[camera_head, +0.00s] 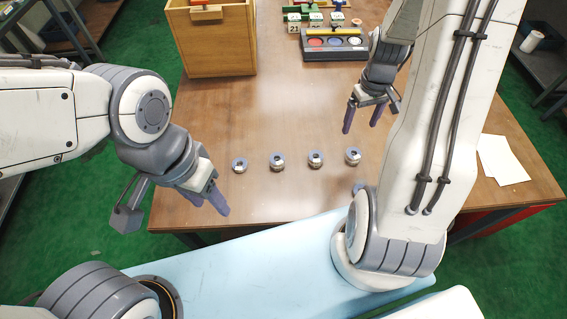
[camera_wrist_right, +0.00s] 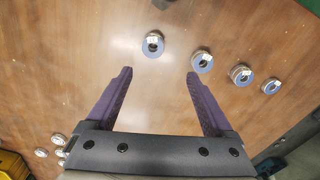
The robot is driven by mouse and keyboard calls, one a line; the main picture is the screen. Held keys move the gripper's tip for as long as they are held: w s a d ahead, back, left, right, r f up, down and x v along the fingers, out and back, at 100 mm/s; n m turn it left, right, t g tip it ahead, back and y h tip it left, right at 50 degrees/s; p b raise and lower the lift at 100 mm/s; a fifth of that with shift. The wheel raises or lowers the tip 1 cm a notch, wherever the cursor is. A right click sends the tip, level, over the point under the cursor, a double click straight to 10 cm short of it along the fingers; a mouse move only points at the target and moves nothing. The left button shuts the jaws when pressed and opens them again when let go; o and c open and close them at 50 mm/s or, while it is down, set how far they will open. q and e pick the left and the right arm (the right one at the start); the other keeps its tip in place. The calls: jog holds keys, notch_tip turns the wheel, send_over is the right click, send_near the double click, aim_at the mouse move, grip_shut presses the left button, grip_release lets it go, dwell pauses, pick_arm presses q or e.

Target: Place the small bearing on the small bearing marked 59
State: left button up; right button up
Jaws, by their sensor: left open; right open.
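Several small grey bearings stand in a row on the brown table: the leftmost (camera_head: 240,166), a second (camera_head: 277,161), a third (camera_head: 315,159) and the rightmost (camera_head: 352,156). Another bearing (camera_head: 358,187) is partly hidden by my right arm. In the right wrist view a row of bearings with pale labels shows, the nearest one (camera_wrist_right: 153,44) beyond the fingertips. The numbers are too small to read, so I cannot tell which is 59. My right gripper (camera_head: 361,126) is open and empty above the table, behind the row. My left gripper (camera_head: 216,206) is open and empty near the front edge.
A wooden box (camera_head: 214,42) stands at the back left. A dark tray with coloured discs (camera_head: 335,44) and numbered white blocks (camera_head: 316,20) are at the back. White papers (camera_head: 503,158) lie at the right. The table between the row and the tray is mostly clear.

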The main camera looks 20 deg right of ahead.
jog(key=s+a+r+n, duration=0.2)
jog(key=a+r, duration=0.2)
jog(key=a, duration=0.6)
jog(key=s+a+r+n, duration=0.2)
jog(key=a+r, duration=0.3)
jog(key=a, duration=0.5)
jog(key=s+a+r+n+y, duration=0.1)
jog(key=s+a+r+n, duration=0.2)
jog(key=s+a, duration=0.6)
jog(key=s, duration=0.3)
jog(key=shift+s+a+r, duration=0.2)
jog(key=shift+s+r, duration=0.05)
jog(key=shift+s, duration=0.15)
jog(key=shift+d, duration=0.1)
